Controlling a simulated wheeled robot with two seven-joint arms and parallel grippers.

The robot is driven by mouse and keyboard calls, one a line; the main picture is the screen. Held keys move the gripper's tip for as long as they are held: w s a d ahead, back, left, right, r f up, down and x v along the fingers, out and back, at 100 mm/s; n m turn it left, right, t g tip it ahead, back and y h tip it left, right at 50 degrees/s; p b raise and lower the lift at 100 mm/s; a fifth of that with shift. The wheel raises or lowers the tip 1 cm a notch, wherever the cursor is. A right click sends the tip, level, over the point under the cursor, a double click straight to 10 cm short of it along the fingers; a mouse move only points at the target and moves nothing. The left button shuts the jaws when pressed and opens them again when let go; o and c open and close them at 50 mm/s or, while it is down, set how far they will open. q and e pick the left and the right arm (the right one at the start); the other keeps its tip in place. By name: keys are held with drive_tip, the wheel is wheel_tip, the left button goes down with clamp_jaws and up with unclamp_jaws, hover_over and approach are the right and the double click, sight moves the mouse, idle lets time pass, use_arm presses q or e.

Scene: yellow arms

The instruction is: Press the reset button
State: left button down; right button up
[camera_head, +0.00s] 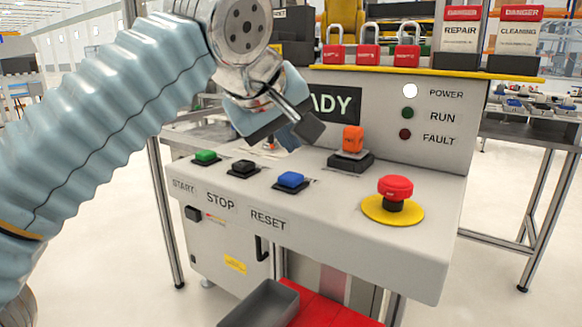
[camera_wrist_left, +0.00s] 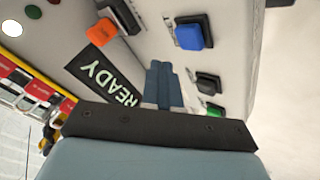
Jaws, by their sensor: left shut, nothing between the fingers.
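The blue reset button (camera_head: 290,180) stands on the grey control panel above the RESET label, right of the black stop button (camera_head: 243,167) and green start button (camera_head: 205,156). My left gripper (camera_head: 304,130) is shut and empty above the panel, apart from the blue button and higher than it. In the left wrist view the blue button (camera_wrist_left: 190,36) is at the upper middle, beyond the shut fingertips of my left gripper (camera_wrist_left: 163,70). My right gripper is in neither view.
An orange switch (camera_head: 352,140) and a red emergency button (camera_head: 395,189) on a yellow disc stand to the right on the panel. The upright READY display (camera_head: 345,104) is close behind my left gripper. A grey tray (camera_head: 262,306) lies below the panel front.

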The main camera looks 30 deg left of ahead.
sight(287, 177)
use_arm(q)
drive_tip(key=shift+r, duration=1.5)
